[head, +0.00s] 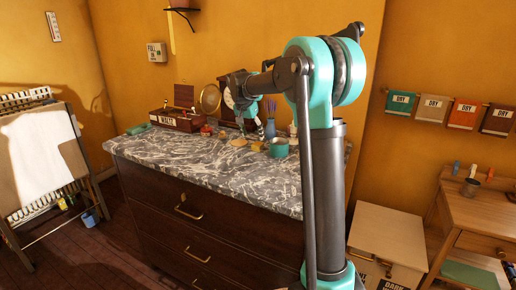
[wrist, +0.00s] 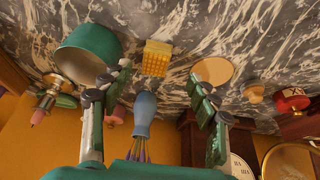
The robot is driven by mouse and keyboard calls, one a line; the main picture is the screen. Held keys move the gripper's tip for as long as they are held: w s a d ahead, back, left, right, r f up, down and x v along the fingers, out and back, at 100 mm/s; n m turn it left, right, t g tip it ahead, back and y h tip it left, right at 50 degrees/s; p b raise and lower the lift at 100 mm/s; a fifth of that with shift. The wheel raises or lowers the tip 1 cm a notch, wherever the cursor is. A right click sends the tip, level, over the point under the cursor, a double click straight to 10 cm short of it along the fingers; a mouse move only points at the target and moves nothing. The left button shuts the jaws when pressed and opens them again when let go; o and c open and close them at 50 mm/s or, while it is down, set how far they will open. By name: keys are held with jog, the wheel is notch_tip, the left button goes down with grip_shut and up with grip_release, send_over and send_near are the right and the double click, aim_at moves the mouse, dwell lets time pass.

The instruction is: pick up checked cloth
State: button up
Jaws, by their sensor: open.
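I cannot make out a cloth with a clear check pattern. A small folded green item (head: 138,128) lies on the far left end of the marble dresser top (head: 225,170); its pattern is too small to tell. My gripper (head: 250,112) is over the back of the dresser, well to the right of that item. In the wrist view my gripper (wrist: 160,88) has its fingers spread wide, with nothing held between them. A blue vase (wrist: 144,112) and a yellow block (wrist: 155,57) show between and beyond the fingers.
Near my gripper stand a green pot (wrist: 88,50), a round wooden disc (wrist: 213,70) and a red jar (wrist: 291,99). A wooden box (head: 177,120) stands at the back left. A rack with white cloth (head: 42,150) stands left. The dresser's front left top is clear.

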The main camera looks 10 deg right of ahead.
aim_at(257, 144)
jog(key=shift+d+x, duration=0.2)
jog(key=shift+x, duration=1.5)
jog(key=shift+d+x, duration=0.2)
jog(key=shift+x, duration=1.5)
jog(key=shift+w+r, duration=0.1)
jog(key=c, duration=1.1)
jog(key=shift+r, duration=0.1)
